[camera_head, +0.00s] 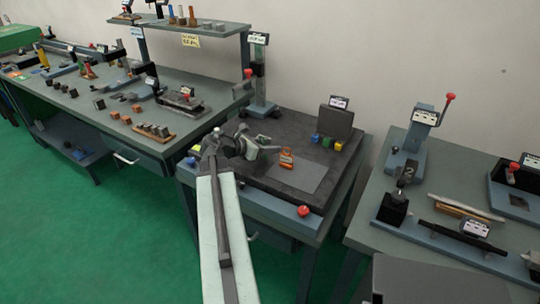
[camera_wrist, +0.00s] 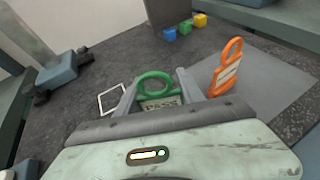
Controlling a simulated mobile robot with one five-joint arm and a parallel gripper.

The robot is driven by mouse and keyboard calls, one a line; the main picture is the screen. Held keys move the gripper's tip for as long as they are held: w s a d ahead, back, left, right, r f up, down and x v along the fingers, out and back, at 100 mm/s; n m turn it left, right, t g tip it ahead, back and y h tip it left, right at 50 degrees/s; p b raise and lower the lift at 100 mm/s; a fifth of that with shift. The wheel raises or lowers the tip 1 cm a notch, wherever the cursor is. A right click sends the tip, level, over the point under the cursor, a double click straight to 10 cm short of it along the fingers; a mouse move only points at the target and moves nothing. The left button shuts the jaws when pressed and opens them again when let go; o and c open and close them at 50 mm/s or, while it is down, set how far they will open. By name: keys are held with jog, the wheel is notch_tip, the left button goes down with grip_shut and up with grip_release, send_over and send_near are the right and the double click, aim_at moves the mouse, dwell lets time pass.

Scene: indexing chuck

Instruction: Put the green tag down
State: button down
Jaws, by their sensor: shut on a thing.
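My gripper (camera_wrist: 157,92) is shut on the green tag (camera_wrist: 155,82) in the wrist view. The tag has a ring at its top and a pale label that seems to read PASS. Its lower part is hidden behind my gripper body. Whether the tag touches the dark plate (camera_wrist: 105,60) below, I cannot tell. A white square outline (camera_wrist: 103,108) is marked on the plate just left of the fingers. In the head view my gripper (camera_head: 262,148) is over the plate's left half, and I cannot make out the green tag.
An orange tag (camera_wrist: 226,70) stands right of my gripper by a grey mat (camera_wrist: 265,82); it also shows in the head view (camera_head: 286,158). Small blue (camera_wrist: 169,35) and yellow (camera_wrist: 200,20) blocks lie behind. A dark upright block (camera_head: 335,122) stands at the back. The mat's right part is clear.

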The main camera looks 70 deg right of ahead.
jog(key=shift+f, duration=0.7)
jog(key=c, duration=0.7)
grip_release()
jog(key=shift+r, duration=0.1)
jog(key=shift+c, duration=0.2)
jog(key=shift+w+a+r+p, duration=0.15)
jog(key=shift+a+r+p, duration=0.1)
jog(key=shift+r+p, duration=0.15)
jog(key=p+v, duration=0.4)
jog(key=v, duration=0.6)
jog(key=shift+w+a+r, duration=0.1)
jog(key=shift+w+a, duration=0.35)
jog(key=shift+a, duration=0.05)
